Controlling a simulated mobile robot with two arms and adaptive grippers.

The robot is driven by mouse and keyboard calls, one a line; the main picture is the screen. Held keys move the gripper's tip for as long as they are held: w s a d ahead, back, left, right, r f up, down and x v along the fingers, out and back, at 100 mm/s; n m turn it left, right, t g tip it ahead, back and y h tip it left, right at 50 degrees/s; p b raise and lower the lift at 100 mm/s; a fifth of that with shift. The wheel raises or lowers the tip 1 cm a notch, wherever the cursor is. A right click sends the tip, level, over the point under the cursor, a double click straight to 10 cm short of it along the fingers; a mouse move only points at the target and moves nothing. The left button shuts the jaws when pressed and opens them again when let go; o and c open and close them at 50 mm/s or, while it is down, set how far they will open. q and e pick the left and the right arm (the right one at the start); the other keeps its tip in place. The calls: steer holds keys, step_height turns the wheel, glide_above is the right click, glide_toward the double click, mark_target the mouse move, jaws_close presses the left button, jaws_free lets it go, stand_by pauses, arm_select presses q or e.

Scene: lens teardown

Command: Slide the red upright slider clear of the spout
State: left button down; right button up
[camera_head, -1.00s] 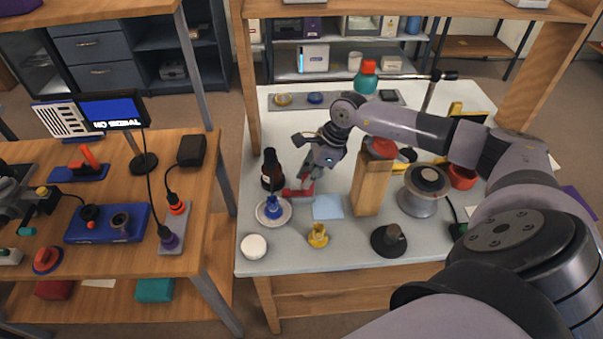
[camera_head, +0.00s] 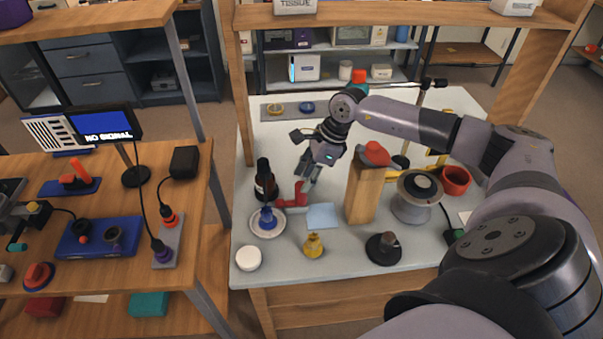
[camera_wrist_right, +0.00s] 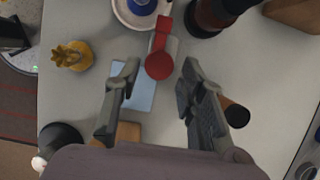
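A red piece (camera_head: 293,198) with a short upright part stands on the light table, between a dark bottle (camera_head: 264,180) and a light blue sheet (camera_head: 322,216). It is the likely red slider; I cannot make out a clear spout. In the right wrist view the red piece (camera_wrist_right: 159,60) has a round end and lies ahead of the fingertips. My right gripper (camera_head: 312,174) is open and empty, above and to the right of the red piece, apart from it. It also shows in the wrist view (camera_wrist_right: 158,72). My left gripper is out of view.
A white saucer (camera_head: 282,229) with a blue item (camera_head: 267,217) sits close to the red piece. A white round lid (camera_head: 248,258) lies at front left.

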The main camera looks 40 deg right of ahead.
steer(key=v, duration=0.8)
